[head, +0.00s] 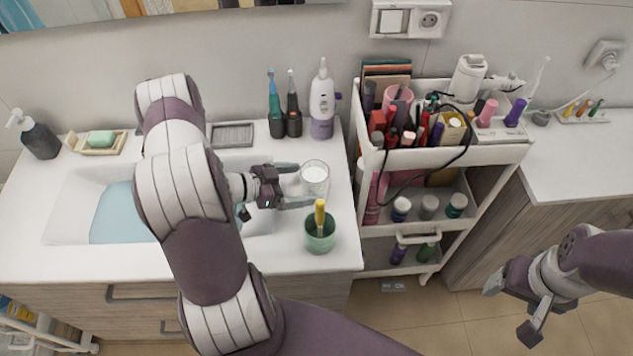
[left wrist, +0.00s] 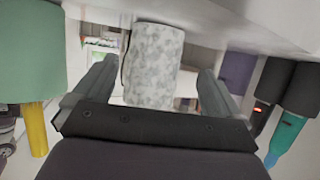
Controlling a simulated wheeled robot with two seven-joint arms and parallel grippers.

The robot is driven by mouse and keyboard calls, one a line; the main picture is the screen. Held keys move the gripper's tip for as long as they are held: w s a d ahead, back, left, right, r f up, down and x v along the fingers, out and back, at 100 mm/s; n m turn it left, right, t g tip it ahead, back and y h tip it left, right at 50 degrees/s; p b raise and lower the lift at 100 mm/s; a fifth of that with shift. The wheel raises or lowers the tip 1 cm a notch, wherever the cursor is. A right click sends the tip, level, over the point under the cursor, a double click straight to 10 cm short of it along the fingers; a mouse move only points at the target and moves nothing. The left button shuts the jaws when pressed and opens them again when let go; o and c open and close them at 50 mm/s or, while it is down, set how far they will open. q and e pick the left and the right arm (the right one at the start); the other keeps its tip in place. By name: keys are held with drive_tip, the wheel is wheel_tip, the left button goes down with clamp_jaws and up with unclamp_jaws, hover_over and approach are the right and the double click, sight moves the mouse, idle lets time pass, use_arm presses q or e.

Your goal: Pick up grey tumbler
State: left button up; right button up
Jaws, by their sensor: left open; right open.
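The grey speckled tumbler (head: 314,180) stands on the white counter to the right of the sink. In the left wrist view the tumbler (left wrist: 153,62) appears in the middle, between the two fingers, with a gap on each side. My left gripper (head: 301,186) is open and level, reaching the tumbler from its left in the head view. Its fingers (left wrist: 155,75) also show in the left wrist view. How far the fingertips reach along the tumbler's sides is hard to tell. My right gripper (head: 513,311) is open and empty, above the floor at the lower right.
A green cup (head: 320,240) with a yellow-handled item stands close in front of the tumbler. Electric toothbrushes (head: 275,118) and a white-purple device (head: 322,105) stand behind it. A loaded white cart (head: 430,158) stands right of the counter. The sink (head: 75,190) lies left.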

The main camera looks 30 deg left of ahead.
sight(303, 185)
use_arm(q)
drive_tip(key=x, duration=0.1)
drive_tip(key=p+x, duration=0.1)
drive_tip(key=x, duration=0.2)
drive_tip(key=shift+s+d+r+p, duration=0.1)
drive_tip(key=shift+d+r+p, duration=0.2)
drive_tip(key=shift+d, duration=0.15)
drive_tip(key=shift+w+d+f, duration=0.15)
drive_tip(key=shift+w+f, duration=0.1)
drive_tip(key=c, duration=1.2)
drive_tip(key=shift+r, duration=0.15)
drive_tip(key=shift+c, duration=0.2)
wheel_tip(303, 185, up, 10)
drive_tip(key=b, duration=0.1)
drive_tip(key=shift+f, duration=0.2)
